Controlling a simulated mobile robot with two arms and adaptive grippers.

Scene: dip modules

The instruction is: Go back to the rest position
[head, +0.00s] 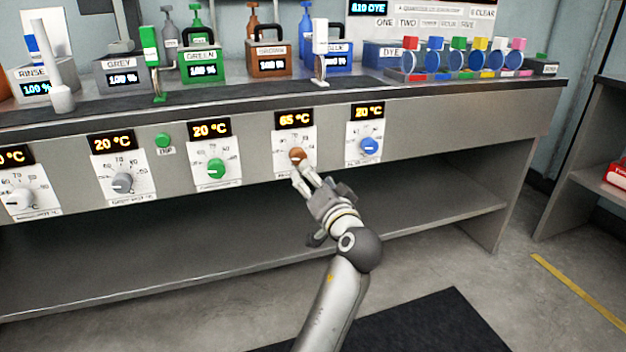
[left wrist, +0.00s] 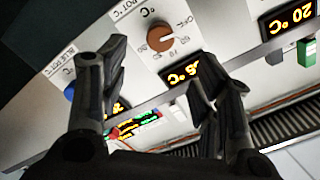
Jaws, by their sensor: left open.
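My left gripper (head: 303,178) is in front of the brown temperature knob (head: 297,156) on the bench's front panel. Its fingers are open and spread. In the left wrist view the gripper (left wrist: 160,75) shows both dark fingers wide apart, with the brown knob (left wrist: 160,38) beyond the gap between them and nothing held. The display above the brown knob (head: 294,119) reads 65 °C. My right gripper is in neither view.
Blue (head: 369,146), green (head: 216,168) and grey (head: 123,183) knobs sit on the same panel. Bottles and colour boxes (head: 270,62) stand on the bench top. The shelf below the panel (head: 200,255) looks empty. A dark mat (head: 430,325) lies on the floor.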

